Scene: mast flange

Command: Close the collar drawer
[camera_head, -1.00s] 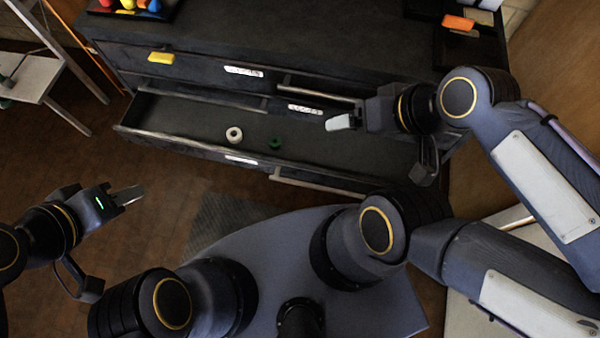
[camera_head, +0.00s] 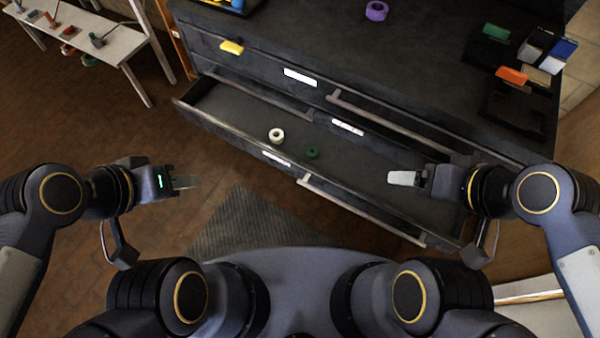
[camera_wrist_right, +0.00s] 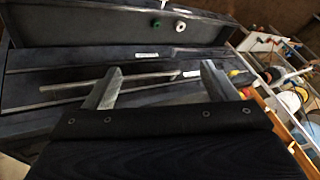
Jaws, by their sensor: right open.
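The open drawer (camera_head: 225,104) is pulled out of the dark cabinet in the head view. It holds a white ring (camera_head: 276,135) and a green ring (camera_head: 312,153). A white label (camera_head: 277,158) and a long pale handle (camera_head: 360,211) are on its front. My right gripper (camera_head: 405,178) is open and empty, over the right part of the drawer in this view. In the right wrist view its two fingers (camera_wrist_right: 160,85) are wide apart, and the drawer (camera_wrist_right: 85,28) shows at the top. My left gripper (camera_head: 187,182) is in front of the cabinet, left of the drawer; its finger gap is unclear.
The cabinet top (camera_head: 430,60) carries a purple ring (camera_head: 377,11) and dark holders with coloured blocks at right. A white bench (camera_head: 95,35) stands at far left. Floor in front is free.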

